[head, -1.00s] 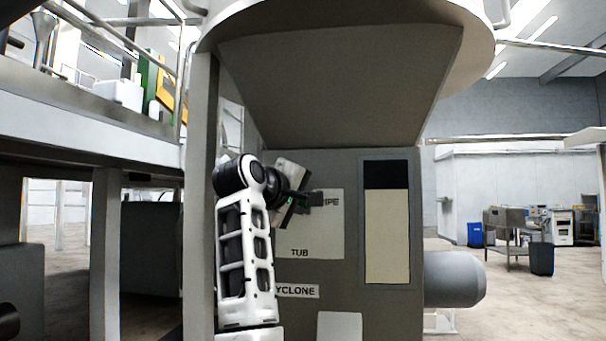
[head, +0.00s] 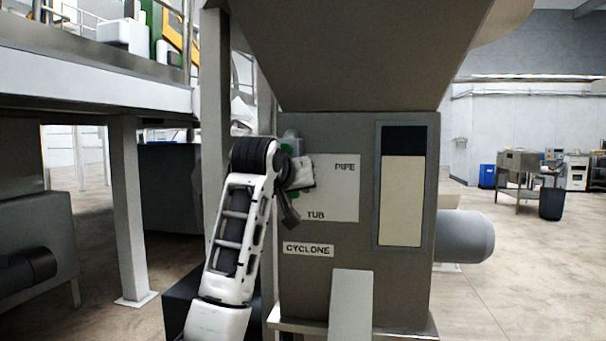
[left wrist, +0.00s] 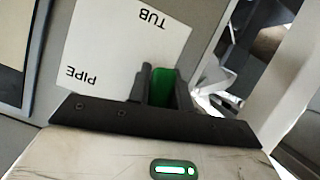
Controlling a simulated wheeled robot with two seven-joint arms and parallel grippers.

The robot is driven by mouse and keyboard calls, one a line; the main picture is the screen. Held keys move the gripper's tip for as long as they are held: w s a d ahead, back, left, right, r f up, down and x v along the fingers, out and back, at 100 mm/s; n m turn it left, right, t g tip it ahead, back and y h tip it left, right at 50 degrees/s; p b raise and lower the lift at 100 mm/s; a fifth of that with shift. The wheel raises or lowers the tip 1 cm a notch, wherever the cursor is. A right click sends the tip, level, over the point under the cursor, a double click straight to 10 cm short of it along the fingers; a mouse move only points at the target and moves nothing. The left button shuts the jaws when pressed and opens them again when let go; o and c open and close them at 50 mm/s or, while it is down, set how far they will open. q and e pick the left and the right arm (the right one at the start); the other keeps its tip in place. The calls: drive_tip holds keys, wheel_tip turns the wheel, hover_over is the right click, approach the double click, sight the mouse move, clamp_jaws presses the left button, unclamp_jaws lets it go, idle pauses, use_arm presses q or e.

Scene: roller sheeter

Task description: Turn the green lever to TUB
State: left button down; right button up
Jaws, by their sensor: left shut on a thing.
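The green lever (left wrist: 160,90) shows in the left wrist view between the two dark fingers of my left gripper (left wrist: 163,82), which is shut on it. Beside it is a white label plate (left wrist: 115,45) with the words TUB and PIPE, upside down in this view. In the head view the same plate (head: 338,200) is on the grey machine front, with PIPE at upper right and TUB at the bottom. My right gripper is not in view.
A CYCLONE label (head: 308,250) sits below the plate. A tall panel with a cream face (head: 402,200) is to the right. A large hopper (head: 350,50) overhangs above. A grey post (head: 214,110) stands left of the machine. Open floor lies at right.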

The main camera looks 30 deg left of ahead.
use_arm(q)
drive_tip(key=shift+s+a+m+g+y+p, duration=0.15)
drive_tip(key=shift+a+m+y+p, duration=0.15)
drive_tip(key=shift+a+m+p, duration=0.15)
drive_tip(key=shift+s+a+m+g+y+p, duration=0.1)
drive_tip(key=shift+a+m+g+y+p, duration=0.05)
drive_tip(key=shift+a+m+y+p, duration=0.2)
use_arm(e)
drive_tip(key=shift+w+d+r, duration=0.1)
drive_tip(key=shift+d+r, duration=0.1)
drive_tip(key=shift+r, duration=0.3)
use_arm(q)
drive_tip(key=shift+f, duration=0.1)
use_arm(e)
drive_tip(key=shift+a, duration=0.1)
use_arm(q)
drive_tip(key=c, duration=1.3)
unclamp_jaws()
drive_tip(key=shift+o, duration=0.2)
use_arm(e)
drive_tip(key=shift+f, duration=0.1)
